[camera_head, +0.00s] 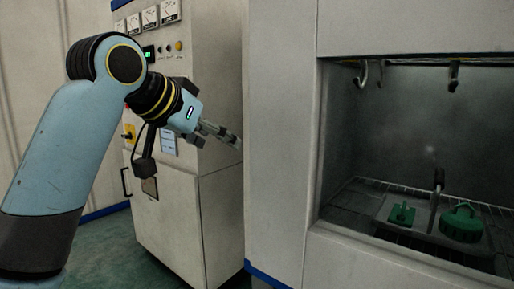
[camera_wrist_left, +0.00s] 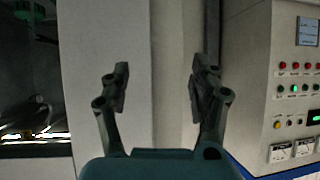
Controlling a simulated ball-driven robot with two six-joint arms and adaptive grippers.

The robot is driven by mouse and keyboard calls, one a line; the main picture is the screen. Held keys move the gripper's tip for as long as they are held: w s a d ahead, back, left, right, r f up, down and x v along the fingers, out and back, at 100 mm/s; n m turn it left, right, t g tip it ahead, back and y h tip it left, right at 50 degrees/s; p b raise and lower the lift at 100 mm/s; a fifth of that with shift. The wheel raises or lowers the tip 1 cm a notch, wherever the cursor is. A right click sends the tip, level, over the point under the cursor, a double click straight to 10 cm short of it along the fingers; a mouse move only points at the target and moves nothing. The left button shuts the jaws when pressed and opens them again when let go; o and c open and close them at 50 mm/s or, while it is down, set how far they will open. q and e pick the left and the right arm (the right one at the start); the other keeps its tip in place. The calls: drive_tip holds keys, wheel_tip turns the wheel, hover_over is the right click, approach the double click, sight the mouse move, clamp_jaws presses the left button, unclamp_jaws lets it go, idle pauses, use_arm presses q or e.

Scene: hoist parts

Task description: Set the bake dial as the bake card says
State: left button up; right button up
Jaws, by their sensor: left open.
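My left gripper (camera_head: 234,139) is open and empty, in front of the grey control cabinet (camera_head: 212,210) near its right edge. The left wrist view shows its two fingers (camera_wrist_left: 158,78) apart, with only pale panels behind them. A small pale card (camera_head: 168,142) with writing too small to read is on the cabinet front, partly behind my wrist. A yellow switch or dial (camera_head: 130,134) is left of it; I cannot tell if it is the bake dial, nor its setting. A card-like panel (camera_wrist_left: 307,31) is at the upper right of the wrist view. My right gripper is not in view.
Gauges (camera_head: 150,16), a green display (camera_head: 149,52) and buttons (camera_head: 180,46) are on the upper cabinet. At right, an open chamber (camera_head: 400,130) has hooks (camera_head: 362,75) and green parts (camera_head: 462,222) on a tray. A pale wall panel (camera_head: 278,150) separates the two.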

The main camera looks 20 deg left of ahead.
use_arm(q)
wheel_tip(320, 180, up, 38)
drive_tip(key=w+d+m+t+h, duration=0.2)
drive_tip(key=m+t+h, duration=0.15)
drive_tip(key=t, duration=0.25)
drive_tip(key=p+x, duration=0.2)
drive_tip(key=x, duration=0.8)
drive_tip(key=shift+w+f, duration=0.2)
drive_tip(key=shift+f, duration=0.1)
drive_tip(key=shift+h, duration=0.25)
drive_tip(key=c, duration=1.2)
